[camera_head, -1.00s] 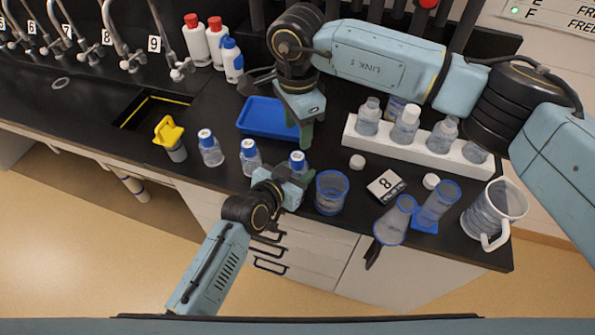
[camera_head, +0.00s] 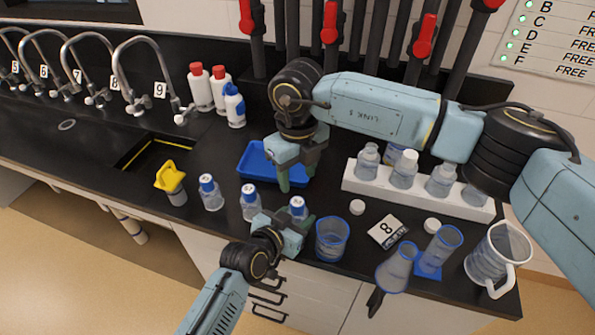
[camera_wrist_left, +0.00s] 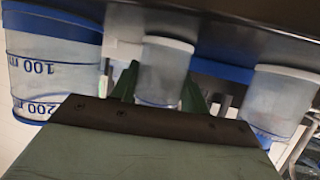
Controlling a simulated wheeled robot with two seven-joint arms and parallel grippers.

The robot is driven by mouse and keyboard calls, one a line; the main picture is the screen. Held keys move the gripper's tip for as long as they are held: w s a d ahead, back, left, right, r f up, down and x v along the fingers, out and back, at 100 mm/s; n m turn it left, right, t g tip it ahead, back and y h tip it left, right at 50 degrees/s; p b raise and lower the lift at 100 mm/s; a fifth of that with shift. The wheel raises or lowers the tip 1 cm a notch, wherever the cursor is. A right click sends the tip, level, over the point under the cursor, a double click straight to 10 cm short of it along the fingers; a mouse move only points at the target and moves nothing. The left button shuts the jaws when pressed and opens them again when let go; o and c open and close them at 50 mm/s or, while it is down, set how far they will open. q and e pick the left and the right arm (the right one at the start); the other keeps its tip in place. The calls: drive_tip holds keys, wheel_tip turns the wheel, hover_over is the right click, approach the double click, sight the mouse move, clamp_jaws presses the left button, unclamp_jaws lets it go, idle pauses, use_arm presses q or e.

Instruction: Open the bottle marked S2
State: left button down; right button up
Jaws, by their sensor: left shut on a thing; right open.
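Three clear bottles with blue caps stand along the front of the black bench: a left one (camera_head: 211,193), a middle one (camera_head: 250,203) and a right one (camera_head: 298,207). Marks on their caps are too small to read, so I cannot tell which is S2. My left gripper (camera_head: 294,222) is shut on the right bottle, which is upright. In the left wrist view this bottle (camera_wrist_left: 163,68) sits between the green fingers; its cap end is hidden. My right gripper (camera_head: 298,175) is open and empty, fingers down, above and behind that bottle, in front of the blue tray (camera_head: 252,164).
A beaker (camera_head: 332,240) stands close right of the held bottle. A white rack (camera_head: 420,190) holds bottles. A yellow-topped container (camera_head: 172,180) stands left.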

sight(298, 202)
drive_tip(key=m, duration=1.5)
drive_tip(key=shift+m, duration=0.3)
drive_tip(key=shift+f, duration=4)
drive_tip(key=shift+c, duration=0.4)
